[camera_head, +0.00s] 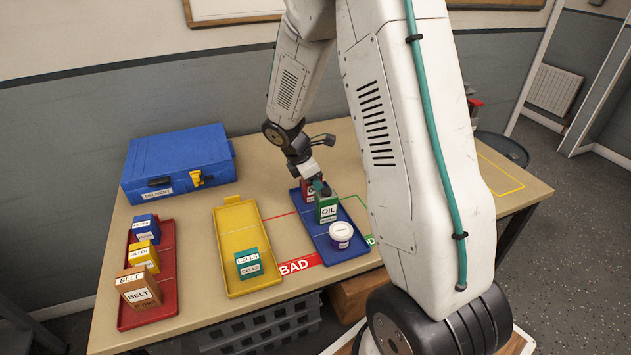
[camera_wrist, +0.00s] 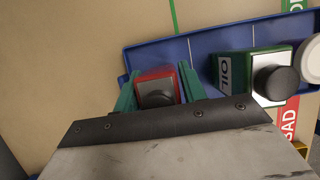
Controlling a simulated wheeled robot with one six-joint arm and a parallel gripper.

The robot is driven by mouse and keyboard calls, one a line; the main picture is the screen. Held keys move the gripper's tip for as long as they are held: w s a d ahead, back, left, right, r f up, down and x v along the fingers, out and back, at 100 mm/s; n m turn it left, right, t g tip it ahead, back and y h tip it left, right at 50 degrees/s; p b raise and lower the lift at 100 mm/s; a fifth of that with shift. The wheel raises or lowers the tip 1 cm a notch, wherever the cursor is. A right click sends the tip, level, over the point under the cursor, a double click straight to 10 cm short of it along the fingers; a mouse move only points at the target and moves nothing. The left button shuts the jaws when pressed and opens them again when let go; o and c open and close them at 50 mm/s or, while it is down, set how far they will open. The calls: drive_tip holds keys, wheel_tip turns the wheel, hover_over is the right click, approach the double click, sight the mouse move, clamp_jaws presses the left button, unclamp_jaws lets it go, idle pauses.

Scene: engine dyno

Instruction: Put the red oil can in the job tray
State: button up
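The red oil can (camera_head: 308,188) stands at the far end of the blue tray (camera_head: 347,248), partly hidden by the green oil can (camera_head: 326,208) in front of it. My gripper (camera_head: 305,168) is right over the red can. In the wrist view, the teal fingers (camera_wrist: 158,88) lie on either side of the red can (camera_wrist: 160,76), very close to its sides. I cannot tell whether they press on it. The green oil can (camera_wrist: 262,75) is beside the right finger. No tray is visibly marked as the job tray.
A white tub (camera_head: 341,236) stands in the blue tray. A yellow tray (camera_head: 222,226) holds a teal cells box (camera_head: 248,263). A red tray (camera_head: 166,262) holds several boxes. A blue case (camera_head: 178,163) stands at the back left.

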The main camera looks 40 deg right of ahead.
drive_tip(key=shift+o, duration=0.9)
drive_tip(key=shift+r, duration=0.1)
drive_tip(key=shift+r, duration=0.25)
drive_tip(key=s+a+r+m, duration=0.2)
drive_tip(key=s+a+r, duration=0.15)
drive_tip(key=r, duration=0.55)
drive_tip(key=s+a+r+m, duration=0.2)
drive_tip(key=a+r, duration=0.2)
drive_tip(key=r, duration=0.4)
drive_tip(key=s+a+r+m+y, duration=0.1)
drive_tip(key=s+a+r+m, duration=0.1)
drive_tip(key=s, duration=0.5)
drive_tip(key=s+a+r+m+t+y, duration=0.1)
drive_tip(key=s+a+r+m+y, duration=0.1)
drive_tip(key=s+a+m, duration=0.2)
drive_tip(key=s+a+r+m+t+y, duration=0.1)
drive_tip(key=s+a+r+m, duration=0.1)
drive_tip(key=s, duration=0.9)
drive_tip(key=a+m, duration=0.1)
drive_tip(key=m, duration=0.1)
drive_tip(key=shift+a+m, duration=0.15)
drive_tip(key=shift+m, duration=0.25)
